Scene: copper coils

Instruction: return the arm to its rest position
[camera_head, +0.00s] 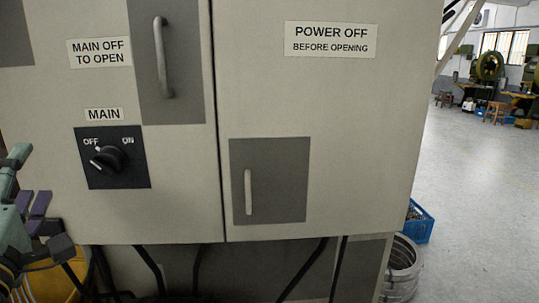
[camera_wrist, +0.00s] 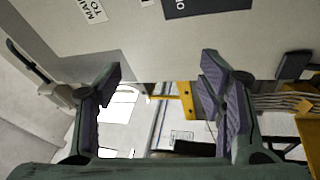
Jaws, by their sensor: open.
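My gripper (camera_head: 32,200) shows at the left edge of the head view, in front of the grey cabinet (camera_head: 200,215) and left of its MAIN switch. In the wrist view my gripper (camera_wrist: 163,72) has its two purple-padded fingers spread wide apart. Nothing is between them. The cabinet face (camera_wrist: 150,45) fills the top of that view beyond the fingertips. The black rotary MAIN switch (camera_head: 108,158) has its knob slanted, with a white mark on its left end near OFF. My gripper is apart from the knob.
Two cabinet doors carry handles, a long one (camera_head: 162,58) and a short one (camera_head: 248,192), both standing upright. Black cables (camera_head: 303,270) hang below the cabinet. A blue crate (camera_head: 419,223) and coils (camera_head: 402,265) stand at its right. The floor (camera_head: 480,190) farther right is open.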

